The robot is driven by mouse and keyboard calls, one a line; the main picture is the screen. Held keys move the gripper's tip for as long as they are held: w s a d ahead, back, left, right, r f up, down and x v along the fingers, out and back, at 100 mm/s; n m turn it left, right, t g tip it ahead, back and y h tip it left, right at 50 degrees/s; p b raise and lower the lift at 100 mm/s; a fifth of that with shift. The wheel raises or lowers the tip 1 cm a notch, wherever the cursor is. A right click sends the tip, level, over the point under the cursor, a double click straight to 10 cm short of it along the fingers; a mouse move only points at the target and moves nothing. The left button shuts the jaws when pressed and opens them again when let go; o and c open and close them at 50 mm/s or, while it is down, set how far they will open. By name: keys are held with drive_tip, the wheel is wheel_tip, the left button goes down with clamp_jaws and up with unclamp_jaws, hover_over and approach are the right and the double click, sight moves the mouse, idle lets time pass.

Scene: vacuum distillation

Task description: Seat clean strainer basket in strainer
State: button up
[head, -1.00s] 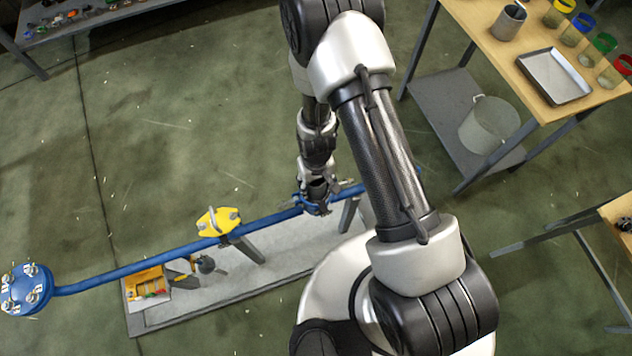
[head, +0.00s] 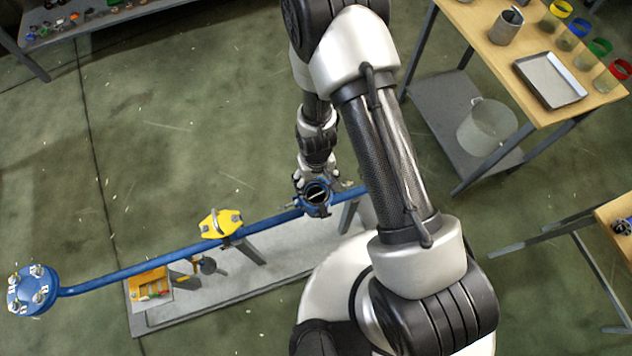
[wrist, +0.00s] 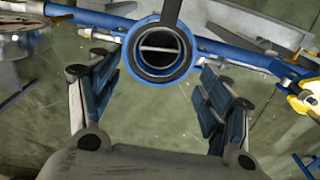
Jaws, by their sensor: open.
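The blue strainer (head: 316,198) sits on the blue pipe with its round mouth open upward. In the wrist view the strainer's blue rim (wrist: 160,76) surrounds a dark bore. Inside it is a metal ring with a pale bar across, which looks like the strainer basket (wrist: 160,48) and its handle; how deep it sits cannot be told. My gripper (wrist: 157,80) is open, its blue-padded fingers apart on either side of the view below the mouth, with nothing between them. In the head view my gripper (head: 305,178) is just behind the strainer mouth.
A yellow fitting (head: 221,222) and a blue flanged end (head: 32,290) lie along the pipe (head: 130,268). A yellow box (head: 150,284) stands on the grey base. A wooden bench (head: 480,38) at upper right holds a metal cup (head: 507,27), a tray (head: 550,80) and several colour-rimmed jars.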

wheel_tip(320, 180, up, 9)
drive_tip(key=p, duration=0.1)
drive_tip(key=d+r+m+t, duration=0.1)
drive_tip(key=d+r, duration=0.1)
drive_tip(key=r, duration=0.8)
drive_tip(key=d+r+t, duration=0.1)
drive_tip(key=d+r, duration=0.2)
drive_tip(key=r, duration=0.8)
drive_tip(key=s+d+r+m+t, duration=0.1)
drive_tip(key=s+d+r, duration=0.2)
drive_tip(key=s+r, duration=0.3)
drive_tip(key=s+d+r+m+t, duration=0.1)
drive_tip(key=s+d+r, duration=0.2)
drive_tip(key=s+r, duration=0.4)
drive_tip(key=shift+s+r+t, duration=0.3)
drive_tip(key=shift+r, duration=0.5)
